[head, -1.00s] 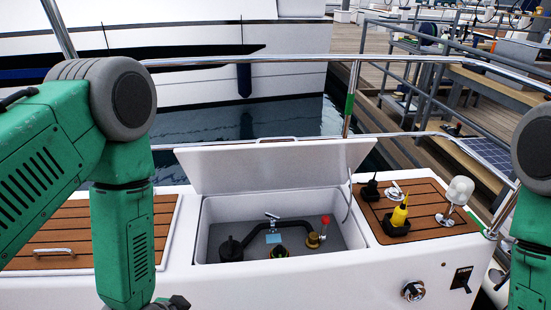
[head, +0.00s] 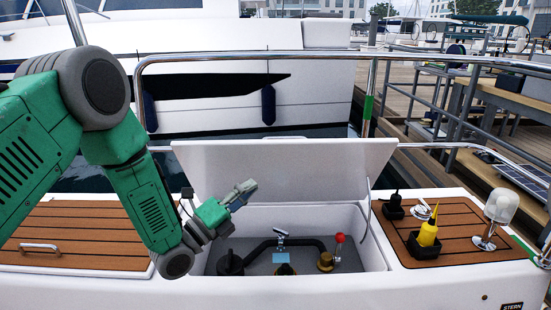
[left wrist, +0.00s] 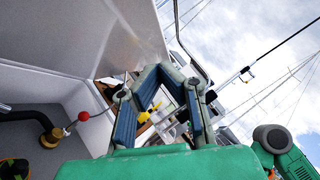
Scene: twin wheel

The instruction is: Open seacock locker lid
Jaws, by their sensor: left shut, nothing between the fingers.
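The white seacock locker lid (head: 290,168) stands open, tilted up at the back of the locker, with a slim handle (head: 285,138) on its top edge. The open locker (head: 375,250) shows black hose, a brass fitting and a red-knobbed lever (head: 340,238). My left gripper (head: 247,190) is over the left part of the opening, in front of the lid; I cannot tell whether it touches the lid. In the left wrist view the left gripper (left wrist: 160,70) is shut and empty, and the lid's pale panel (left wrist: 135,25) is beside it. My right gripper is out of view.
A closed teak-slatted panel (head: 80,225) lies left of the locker. On the teak panel (head: 470,240) at right stand a yellow bottle (head: 428,234), a white lamp (head: 499,207) and a black item (head: 393,206). A steel rail (head: 300,56) runs behind.

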